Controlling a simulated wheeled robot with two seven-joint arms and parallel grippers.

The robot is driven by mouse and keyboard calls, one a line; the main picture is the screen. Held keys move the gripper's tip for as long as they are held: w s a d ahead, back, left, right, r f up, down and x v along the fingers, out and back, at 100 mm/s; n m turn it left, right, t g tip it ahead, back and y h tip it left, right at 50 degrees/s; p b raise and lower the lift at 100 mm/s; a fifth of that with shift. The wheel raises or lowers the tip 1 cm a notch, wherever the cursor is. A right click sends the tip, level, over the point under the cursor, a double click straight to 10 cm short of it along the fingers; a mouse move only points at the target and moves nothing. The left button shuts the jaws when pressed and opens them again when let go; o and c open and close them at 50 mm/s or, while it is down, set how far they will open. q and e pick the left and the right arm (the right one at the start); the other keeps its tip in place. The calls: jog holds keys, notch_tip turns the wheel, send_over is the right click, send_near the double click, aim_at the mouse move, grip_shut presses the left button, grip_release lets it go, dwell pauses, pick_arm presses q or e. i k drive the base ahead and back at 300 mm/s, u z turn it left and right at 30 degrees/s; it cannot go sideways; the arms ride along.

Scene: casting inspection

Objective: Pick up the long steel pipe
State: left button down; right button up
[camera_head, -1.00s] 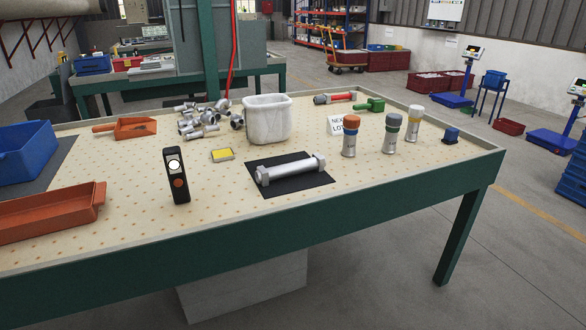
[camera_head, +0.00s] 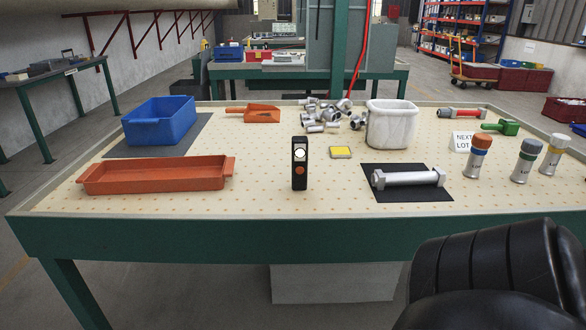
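The long steel pipe (camera_head: 408,179) lies across a black mat (camera_head: 432,194) at the front right of the workbench. It is silver, with a thicker fitting at each end. A black segmented part (camera_head: 485,280), apparently of my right arm, fills the lower right corner in front of the bench edge. It is apart from the pipe in the picture. No gripper fingers of either arm show.
On the bench (camera_head: 250,204) are an orange tray (camera_head: 155,178), a blue bin (camera_head: 160,122), a black upright device (camera_head: 300,165), a white tub (camera_head: 391,125), a pile of metal fittings (camera_head: 330,113) and several capped cylinders at right. Bare bench lies around the device.

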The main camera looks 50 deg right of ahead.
aim_at(437, 177)
jog(key=u, duration=1.2)
jog(key=k, duration=1.95)
jog(key=z, duration=1.85)
jog(key=i, duration=0.15)
jog(key=z, duration=0.05)
